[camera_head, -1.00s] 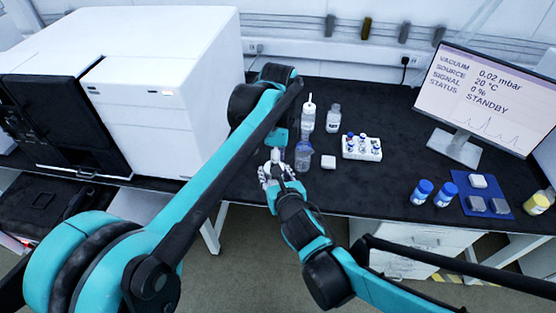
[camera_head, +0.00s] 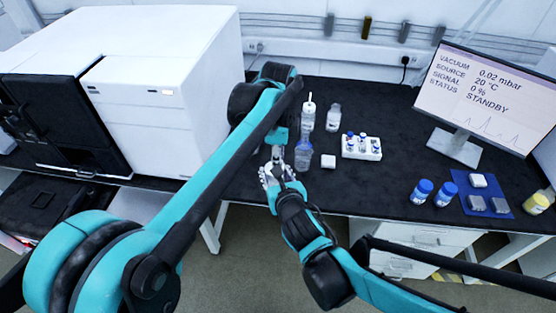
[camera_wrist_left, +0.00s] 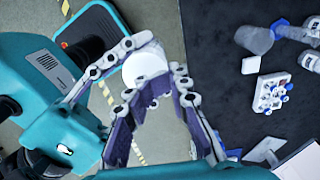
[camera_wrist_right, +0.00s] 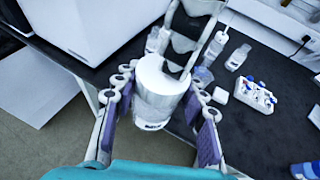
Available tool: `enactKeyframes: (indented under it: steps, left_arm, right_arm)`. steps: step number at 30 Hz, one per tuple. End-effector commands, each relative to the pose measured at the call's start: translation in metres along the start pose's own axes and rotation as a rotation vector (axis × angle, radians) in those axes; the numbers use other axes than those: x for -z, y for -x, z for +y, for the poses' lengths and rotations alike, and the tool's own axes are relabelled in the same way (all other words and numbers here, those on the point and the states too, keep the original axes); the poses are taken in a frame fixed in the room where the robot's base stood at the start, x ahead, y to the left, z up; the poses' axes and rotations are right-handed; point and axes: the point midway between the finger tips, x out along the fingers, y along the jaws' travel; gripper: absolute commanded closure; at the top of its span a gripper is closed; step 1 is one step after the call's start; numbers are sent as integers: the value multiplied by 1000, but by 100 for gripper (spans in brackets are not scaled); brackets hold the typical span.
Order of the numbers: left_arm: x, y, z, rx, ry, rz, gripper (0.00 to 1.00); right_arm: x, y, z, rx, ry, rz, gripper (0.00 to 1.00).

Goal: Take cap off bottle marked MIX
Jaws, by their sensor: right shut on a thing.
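A white-capped bottle (camera_wrist_right: 155,105) is held upright between the fingers of my right gripper (camera_wrist_right: 160,105). Its label is too small to read. In the head view, my right gripper (camera_head: 275,177) is in front of the bench's front edge. The round white cap (camera_wrist_left: 145,66) shows between finger links in the left wrist view. My left gripper (camera_head: 280,140) is right above the bottle, and its fingers also show near the cap in the right wrist view (camera_wrist_right: 190,45). The fingers overlap there, so whether the left one touches the cap is unclear.
A clear bottle (camera_head: 303,157) and a white block (camera_head: 328,161) stand close to the right of the grippers. Behind are a wash bottle (camera_head: 308,118), another bottle (camera_head: 333,120) and a vial rack (camera_head: 373,152). Blue-capped bottles (camera_head: 422,192) stand farther right. A white instrument (camera_head: 150,110) stands left.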

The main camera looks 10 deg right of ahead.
Motion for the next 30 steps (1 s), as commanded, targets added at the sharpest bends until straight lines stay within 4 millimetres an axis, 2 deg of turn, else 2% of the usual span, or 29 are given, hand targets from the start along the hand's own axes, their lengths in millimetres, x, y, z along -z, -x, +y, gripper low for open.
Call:
enactKeyframes:
  steps: [1, 3, 24, 30]
  left_arm:
    - [2, -2, 8, -23, -3, 2, 72]
    - [2, -2, 8, -24, -3, 1, 57]
    - [1, 0, 4, -17, -2, -1, 57]
    - [0, 22, 4, -16, -1, -1, 57]
  right_arm:
    - [-7, -4, 0, 0, 6, -13, 100]
    - [-7, -3, 0, 0, 7, -14, 100]
    - [-4, -1, 2, -5, 3, -10, 100]
    - [-4, -1, 1, -4, 2, -8, 100]
